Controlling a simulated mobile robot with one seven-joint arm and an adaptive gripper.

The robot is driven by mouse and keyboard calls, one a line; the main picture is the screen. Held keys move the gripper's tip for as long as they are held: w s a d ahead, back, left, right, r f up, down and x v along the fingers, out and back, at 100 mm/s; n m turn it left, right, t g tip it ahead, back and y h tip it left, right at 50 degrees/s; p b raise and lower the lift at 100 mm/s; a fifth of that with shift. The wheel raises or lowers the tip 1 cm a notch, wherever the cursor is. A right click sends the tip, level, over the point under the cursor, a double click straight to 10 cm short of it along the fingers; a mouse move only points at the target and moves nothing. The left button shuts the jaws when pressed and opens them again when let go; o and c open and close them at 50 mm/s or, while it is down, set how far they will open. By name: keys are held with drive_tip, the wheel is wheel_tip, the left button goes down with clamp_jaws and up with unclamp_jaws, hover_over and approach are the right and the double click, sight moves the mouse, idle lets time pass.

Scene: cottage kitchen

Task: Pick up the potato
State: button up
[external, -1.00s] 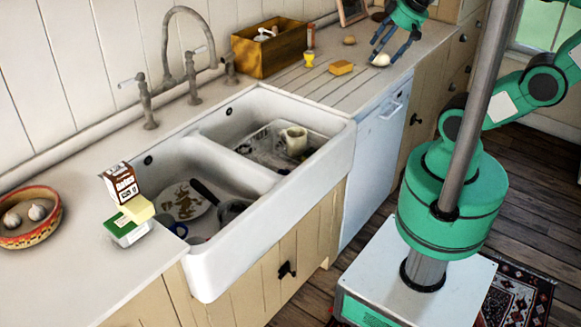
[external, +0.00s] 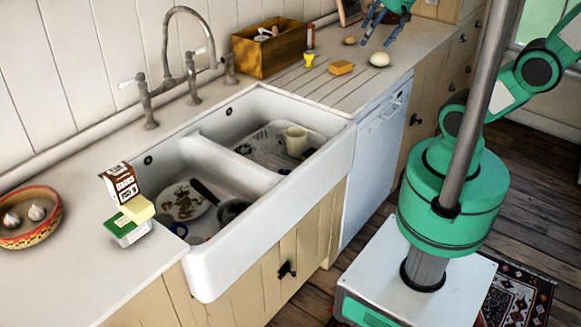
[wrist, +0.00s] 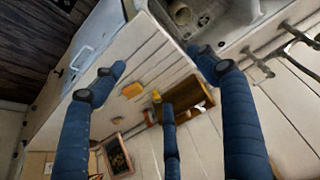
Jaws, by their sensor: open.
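A small brown roundish thing (external: 349,40), which looks like the potato, lies on the counter near the back, in the external view. A larger pale, egg-shaped thing (external: 379,59) lies nearer the front edge.
An orange sponge (external: 341,68), a yellow egg cup (external: 309,60) and a wooden box (external: 270,50) stand left of my gripper. The sink (external: 345,140) is further left. The ribbed drainboard (external: 330,85) is mostly clear.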

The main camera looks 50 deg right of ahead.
drive_tip(key=w+d+r+n+g+p, duration=0.1)
drive_tip(key=w+d+r+p, duration=0.3)
drive_tip(key=w, duration=0.5)
drive_tip(key=w+d+r+p, duration=0.2)
drive_tip(key=w+d+r, duration=0.4)
drive_tip(key=w, duration=0.4)
drive_tip(key=w+d+n+g+p, duration=0.15)
drive_tip(key=w+d+p, duration=0.45)
drive_tip(key=w+d, duration=0.9)
drive_tip(key=n+g+p, duration=0.2)
drive_tip(key=g+p, duration=0.1)
drive_tip(key=p, duration=0.8)
hover_over(350, 39)
drive_tip(key=w+d, duration=0.1)
drive_tip(key=d, duration=0.1)
wheel_tip(350, 39, down, 24)
drive_tip(key=shift+w+f, duration=0.15)
drive_tip(key=shift+f, duration=0.1)
drive_tip(key=shift+f, duration=0.15)
drive_tip(key=shift+f+p, duration=0.3)
drive_tip(key=shift+f, duration=3.85)
